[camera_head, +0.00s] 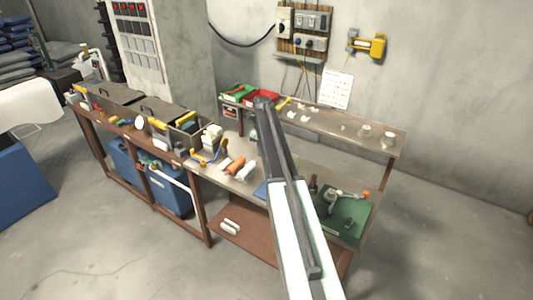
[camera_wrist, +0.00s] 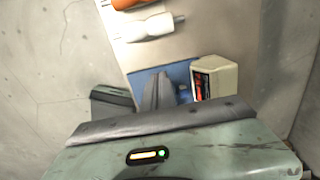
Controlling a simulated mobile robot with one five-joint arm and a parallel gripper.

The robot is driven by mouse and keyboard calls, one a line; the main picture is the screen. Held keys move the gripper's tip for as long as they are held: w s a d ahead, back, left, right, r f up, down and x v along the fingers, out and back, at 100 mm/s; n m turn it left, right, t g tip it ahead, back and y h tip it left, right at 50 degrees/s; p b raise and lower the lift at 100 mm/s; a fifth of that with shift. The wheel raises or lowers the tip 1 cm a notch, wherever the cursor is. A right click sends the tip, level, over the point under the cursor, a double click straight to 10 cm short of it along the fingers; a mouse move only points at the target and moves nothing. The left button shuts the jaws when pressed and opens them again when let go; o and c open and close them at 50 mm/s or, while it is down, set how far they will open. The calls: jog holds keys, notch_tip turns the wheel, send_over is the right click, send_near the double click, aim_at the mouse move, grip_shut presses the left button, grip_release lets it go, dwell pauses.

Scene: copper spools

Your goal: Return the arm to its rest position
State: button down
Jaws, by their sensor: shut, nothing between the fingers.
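My arm rises from the lower middle of the head view, its dark and white links crossing in front of the workbench (camera_head: 205,172). My gripper (camera_wrist: 158,90) shows in the wrist view as grey fingers close together, with nothing between them. It is in front of a blue patch (camera_wrist: 180,72) on the bench; I cannot tell the gap. In the head view I cannot make out the gripper behind the arm. An orange spool (camera_head: 235,165) and a white spool (camera_head: 246,171) lie on the bench left of the arm. Both also show at the top of the wrist view.
A white box with a red-orange face (camera_wrist: 215,78) stands right of the fingers in the wrist view. A green board (camera_head: 345,217) lies right of the arm in the head view. A narrow shelf (camera_head: 330,122) runs along the wall behind. The floor in front is clear.

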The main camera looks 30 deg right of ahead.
jog(key=shift+w+a+r, duration=0.15)
jog(key=shift+w+r, duration=0.15)
jog(key=shift+r, duration=0.1)
